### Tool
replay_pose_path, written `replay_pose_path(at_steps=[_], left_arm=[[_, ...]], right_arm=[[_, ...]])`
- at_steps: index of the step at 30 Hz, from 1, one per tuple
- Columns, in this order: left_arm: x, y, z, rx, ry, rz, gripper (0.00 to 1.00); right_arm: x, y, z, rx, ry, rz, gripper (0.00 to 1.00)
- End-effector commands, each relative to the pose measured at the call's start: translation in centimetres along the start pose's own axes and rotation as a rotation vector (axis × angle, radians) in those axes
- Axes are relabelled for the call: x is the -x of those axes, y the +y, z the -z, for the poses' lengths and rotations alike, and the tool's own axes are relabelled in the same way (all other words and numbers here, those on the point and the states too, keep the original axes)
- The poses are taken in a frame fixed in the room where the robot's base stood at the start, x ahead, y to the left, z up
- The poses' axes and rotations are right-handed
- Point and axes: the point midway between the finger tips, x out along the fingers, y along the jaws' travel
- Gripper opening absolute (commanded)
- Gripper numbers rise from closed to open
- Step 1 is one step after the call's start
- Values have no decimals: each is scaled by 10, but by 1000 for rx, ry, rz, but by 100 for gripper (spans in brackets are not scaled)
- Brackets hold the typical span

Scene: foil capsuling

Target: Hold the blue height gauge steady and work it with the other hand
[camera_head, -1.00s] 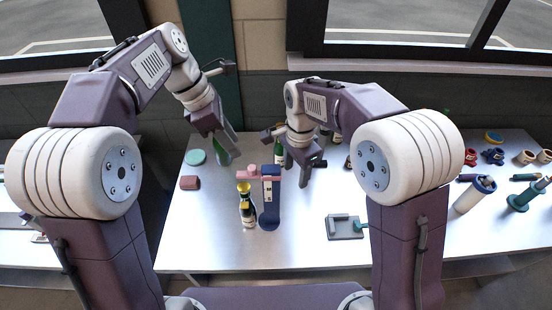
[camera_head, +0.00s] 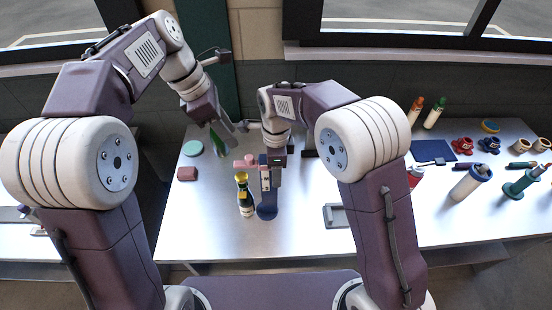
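The blue height gauge (camera_head: 267,210) stands upright near the table's middle, with a pale scale on its column and a pink slider arm (camera_head: 246,162) reaching left.
Farther right are a blue mat (camera_head: 433,151), bottles and several tools. The front middle of the table is clear.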

Motion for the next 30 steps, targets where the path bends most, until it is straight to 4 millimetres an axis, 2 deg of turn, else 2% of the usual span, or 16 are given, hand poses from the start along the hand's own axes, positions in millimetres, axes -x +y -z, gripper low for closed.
replay_pose_path(at_steps=[3, 11, 15, 17, 30], left_arm=[[0, 0, 0, 0, 0, 0, 36], [0, 0, 0, 0, 0, 0, 36], [0, 0, 0, 0, 0, 0, 36], [0, 0, 0, 0, 0, 0, 36], [0, 0, 0, 0, 0, 0, 36]], right_arm=[[-8, 0, 0, 0, 0, 1, 55], [-10, 0, 0, 0, -1, 2, 55], [-10, 0, 0, 1, -1, 2, 16], [-10, 0, 0, 1, -1, 2, 0], [-10, 0, 0, 1, -1, 2, 0]])
